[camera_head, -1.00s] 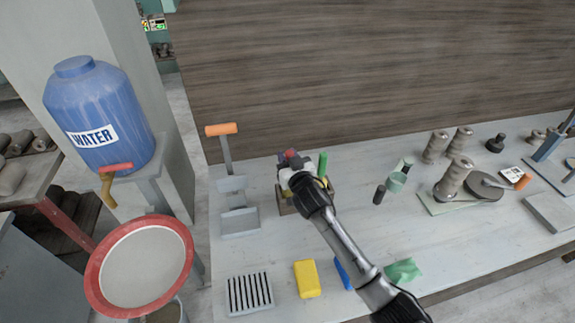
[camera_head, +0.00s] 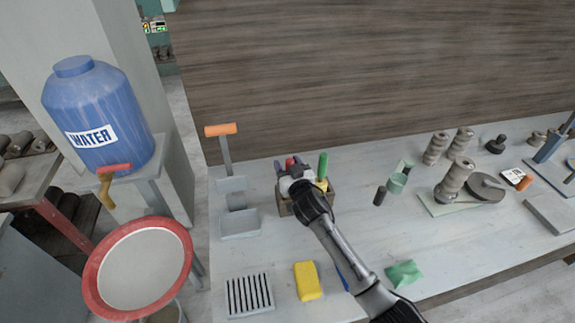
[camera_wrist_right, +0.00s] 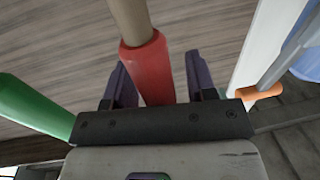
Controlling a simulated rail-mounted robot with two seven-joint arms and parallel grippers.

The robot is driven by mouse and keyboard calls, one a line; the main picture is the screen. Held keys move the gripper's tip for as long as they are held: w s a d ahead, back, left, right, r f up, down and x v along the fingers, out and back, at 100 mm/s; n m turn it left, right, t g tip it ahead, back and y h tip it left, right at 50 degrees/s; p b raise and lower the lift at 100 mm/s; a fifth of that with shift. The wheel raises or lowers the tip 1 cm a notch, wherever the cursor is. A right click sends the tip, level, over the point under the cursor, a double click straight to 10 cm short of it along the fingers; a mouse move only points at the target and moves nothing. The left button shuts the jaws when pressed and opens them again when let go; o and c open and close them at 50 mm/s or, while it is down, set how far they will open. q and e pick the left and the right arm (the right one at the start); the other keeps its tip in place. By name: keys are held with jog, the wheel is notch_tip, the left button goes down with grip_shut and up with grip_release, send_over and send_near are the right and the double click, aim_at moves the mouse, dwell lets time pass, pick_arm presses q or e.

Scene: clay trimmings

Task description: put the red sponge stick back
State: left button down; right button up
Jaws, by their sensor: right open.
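The red sponge stick (camera_head: 290,162) shows its red end at the wooden holder (camera_head: 332,201); its lower part is hidden by my gripper. In the right wrist view the red end (camera_wrist_right: 148,68) lies between my right gripper's two purple fingers, with a tan shaft beyond it. My right gripper (camera_head: 289,166) is open, with visible room on both sides of the stick. The holder also bears a green stick (camera_head: 322,165), which shows at left in the wrist view (camera_wrist_right: 32,105). My left gripper is out of view.
A grey stand with an orange handle (camera_head: 221,130) is left of the holder. A yellow sponge (camera_head: 307,281), a slotted tray (camera_head: 249,294) and a green cloth (camera_head: 404,274) lie in front. A dark cylinder (camera_head: 380,195) and a green cup (camera_head: 397,183) stand to the right.

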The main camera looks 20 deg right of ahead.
jog(key=shift+r, duration=0.25)
jog(key=shift+s, duration=0.4)
jog(key=s+p, duration=0.1)
jog(key=s, duration=1)
jog(key=shift+f+p, duration=0.15)
jog(key=shift+p, duration=0.25)
jog(key=shift+s+d, duration=0.1)
